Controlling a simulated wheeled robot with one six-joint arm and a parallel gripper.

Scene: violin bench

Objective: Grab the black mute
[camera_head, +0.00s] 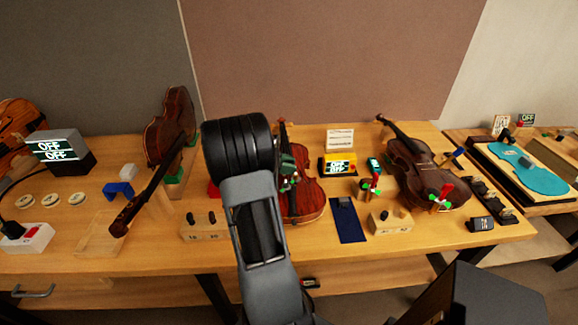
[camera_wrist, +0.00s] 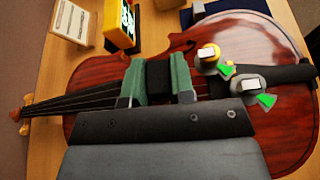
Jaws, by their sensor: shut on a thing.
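In the wrist view, the black mute (camera_wrist: 158,82) is a small dark block over the strings of the brown violin (camera_wrist: 90,72). My gripper (camera_wrist: 157,84) has its two green fingers against the mute's left and right sides, closed on it. I cannot tell if the mute touches the strings. In the head view, my gripper (camera_head: 289,172) is over the middle violin (camera_head: 307,200), and my arm covers part of that violin; the mute is too small to make out there.
Two knobs with green tips (camera_wrist: 208,58) sit on the violin close to the right finger. Another violin (camera_head: 420,175) lies to the right. A blue mat (camera_head: 347,222), a yellow display box (camera_head: 338,166) and wooden blocks (camera_head: 390,222) crowd the wooden bench (camera_head: 310,255).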

